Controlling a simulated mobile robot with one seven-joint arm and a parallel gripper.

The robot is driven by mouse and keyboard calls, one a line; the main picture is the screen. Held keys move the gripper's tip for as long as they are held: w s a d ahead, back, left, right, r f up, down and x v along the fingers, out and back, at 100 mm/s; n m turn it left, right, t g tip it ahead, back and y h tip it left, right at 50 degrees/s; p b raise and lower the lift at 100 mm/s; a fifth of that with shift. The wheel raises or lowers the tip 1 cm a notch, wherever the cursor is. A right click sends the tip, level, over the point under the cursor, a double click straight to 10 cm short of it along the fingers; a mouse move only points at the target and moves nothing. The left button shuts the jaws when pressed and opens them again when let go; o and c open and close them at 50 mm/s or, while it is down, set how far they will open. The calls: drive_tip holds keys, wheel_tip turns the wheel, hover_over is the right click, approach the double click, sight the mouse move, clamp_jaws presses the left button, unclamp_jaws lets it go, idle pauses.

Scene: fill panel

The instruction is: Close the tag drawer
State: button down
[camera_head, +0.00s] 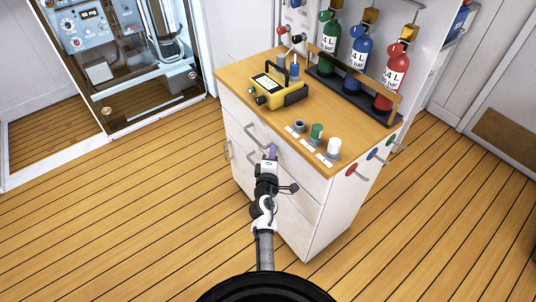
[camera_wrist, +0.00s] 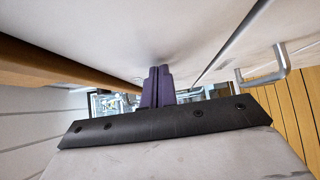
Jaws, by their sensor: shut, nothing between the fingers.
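A white cabinet with drawers stands under a wooden top (camera_head: 235,82). No tag label is legible on the drawers, so I cannot tell the tag drawer by a mark. The upper drawer front (camera_head: 303,180) appears close to flush with the cabinet; any small gap is hard to judge. Its bar handle (camera_head: 258,137) is left of my gripper (camera_head: 272,150). My gripper is shut and empty, with its purple fingertips at the upper drawer front. In the wrist view the fingertips (camera_wrist: 160,69) are against or very near a pale panel (camera_wrist: 165,25); contact is unclear. A metal handle (camera_wrist: 268,72) shows right of them.
On the top stand a yellow device (camera_head: 278,93), small knobs near the front edge (camera_head: 317,132), and red (camera_head: 393,80), blue and green bottles in a rack. Coloured hooks (camera_head: 352,170) jut from the right side. The plank floor (camera_head: 130,220) is clear around the cabinet.

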drive_tip(key=shift+w+d+r, duration=0.1)
drive_tip(key=shift+w+d, duration=0.1)
drive_tip(key=shift+d, duration=0.1)
